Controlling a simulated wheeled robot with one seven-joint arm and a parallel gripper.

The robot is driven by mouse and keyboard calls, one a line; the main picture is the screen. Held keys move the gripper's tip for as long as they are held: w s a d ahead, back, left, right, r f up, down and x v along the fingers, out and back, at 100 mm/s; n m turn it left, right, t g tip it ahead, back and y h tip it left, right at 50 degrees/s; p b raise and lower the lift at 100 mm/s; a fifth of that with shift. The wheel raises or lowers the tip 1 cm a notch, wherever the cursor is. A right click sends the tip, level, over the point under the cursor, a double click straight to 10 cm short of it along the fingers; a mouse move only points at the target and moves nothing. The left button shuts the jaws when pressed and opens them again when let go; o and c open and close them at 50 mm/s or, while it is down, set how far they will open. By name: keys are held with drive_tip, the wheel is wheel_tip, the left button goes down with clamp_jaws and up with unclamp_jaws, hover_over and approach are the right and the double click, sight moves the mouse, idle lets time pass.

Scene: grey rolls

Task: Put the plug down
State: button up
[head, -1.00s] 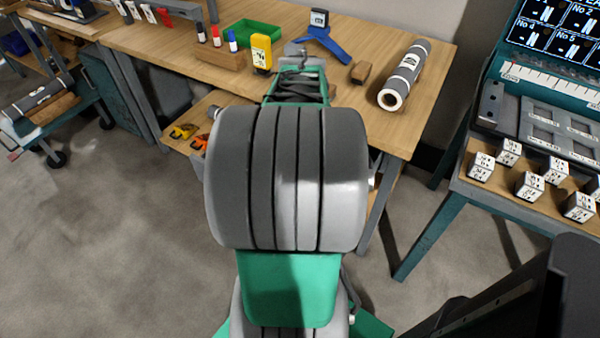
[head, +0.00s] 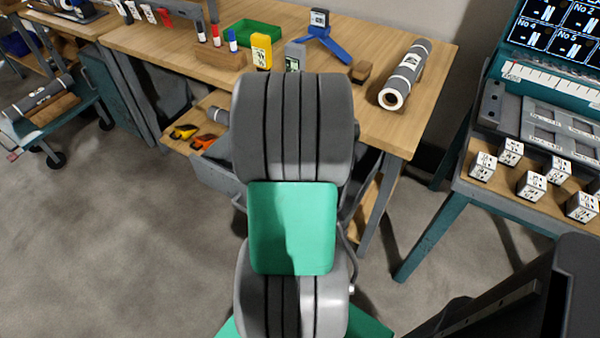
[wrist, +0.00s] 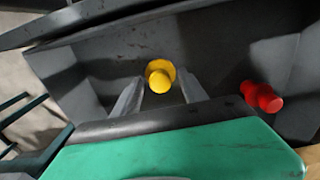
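A yellow plug (wrist: 160,76) shows in the wrist view, seen from above over the dark grey floor of a bin. The two fingers of my gripper (wrist: 161,78) are on either side of it, their tips close to its sides. I cannot tell whether they touch it or whether its underside rests on the floor. A red plug (wrist: 262,97) lies apart to the right, on the bin floor. In the head view my arm hides my gripper and the plug.
The grey bin's walls (wrist: 75,75) rise close around my gripper. In the head view the wooden workbench (head: 420,105) holds a rolled sheet (head: 405,75), a blue stand (head: 328,42) and a yellow device (head: 261,51). Orange tools (head: 203,142) lie on a lower shelf.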

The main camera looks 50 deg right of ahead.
wheel_tip(320, 180, up, 12)
drive_tip(key=p, duration=0.1)
drive_tip(key=w+a+n, duration=0.4)
drive_tip(key=a, duration=0.4)
drive_tip(key=w+a+n, duration=0.3)
drive_tip(key=a+n, duration=0.1)
drive_tip(key=a, duration=0.4)
drive_tip(key=s+a+f+n+t, duration=0.1)
drive_tip(key=a+n, duration=0.3)
drive_tip(key=a, duration=0.4)
drive_tip(key=s+a+f+n+t, duration=0.1)
drive_tip(key=a+f+n, duration=0.1)
drive_tip(key=a+n, duration=0.3)
drive_tip(key=a, duration=0.3)
drive_tip(key=shift+s+f, duration=0.15)
drive_tip(key=shift+f, duration=0.1)
